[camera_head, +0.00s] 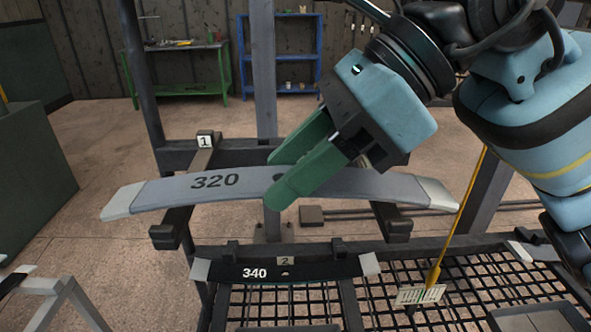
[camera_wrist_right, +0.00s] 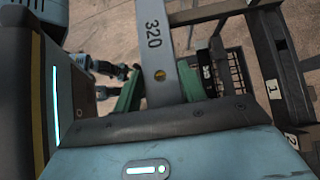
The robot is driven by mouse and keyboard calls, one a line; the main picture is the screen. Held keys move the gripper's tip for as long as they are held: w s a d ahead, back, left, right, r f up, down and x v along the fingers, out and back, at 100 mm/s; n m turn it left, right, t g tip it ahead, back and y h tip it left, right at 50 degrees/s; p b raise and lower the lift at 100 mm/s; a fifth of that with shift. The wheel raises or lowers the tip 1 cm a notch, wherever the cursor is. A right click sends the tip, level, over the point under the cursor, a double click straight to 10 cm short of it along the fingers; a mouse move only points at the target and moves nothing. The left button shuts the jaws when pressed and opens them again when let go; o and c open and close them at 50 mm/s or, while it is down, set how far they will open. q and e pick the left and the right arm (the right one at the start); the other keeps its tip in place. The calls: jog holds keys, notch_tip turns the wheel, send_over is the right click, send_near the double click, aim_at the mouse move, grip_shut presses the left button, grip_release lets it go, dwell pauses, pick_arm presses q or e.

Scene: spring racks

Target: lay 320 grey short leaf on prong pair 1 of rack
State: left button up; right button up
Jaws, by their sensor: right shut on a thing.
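The grey short leaf marked 320 (camera_head: 160,191) is a gently curved bar with pale ends. My right gripper (camera_head: 276,181) is shut on it near its middle, with green fingers on both sides. In the right wrist view the leaf (camera_wrist_right: 153,38) runs between the green fingers (camera_wrist_right: 158,92). The leaf spans across prong pair 1 of the rack, passing in front of the left prong (camera_head: 180,217) and the right prong (camera_head: 396,224). I cannot tell whether it touches them. The plate 1 (camera_head: 205,141) marks this level.
A black leaf marked 340 (camera_head: 310,270) lies on the lower level by plate 2 (camera_head: 285,261). A mesh shelf (camera_head: 480,275) with a pale tag (camera_head: 420,295) is at the lower right. A rack post (camera_head: 263,70) stands behind. A green bench (camera_head: 180,88) is far back.

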aim_at(353, 170)
jog(key=shift+w+r, duration=0.1)
jog(key=shift+w, duration=0.6)
jog(key=shift+w+f, duration=0.15)
jog(key=shift+f, duration=0.2)
jog(key=shift+f+b, duration=0.5)
jog(key=shift+f, duration=0.45)
jog(key=o, duration=1.3)
jog(key=shift+f, duration=0.1)
jog(key=shift+f, duration=0.1)
jog(key=shift+v, duration=4)
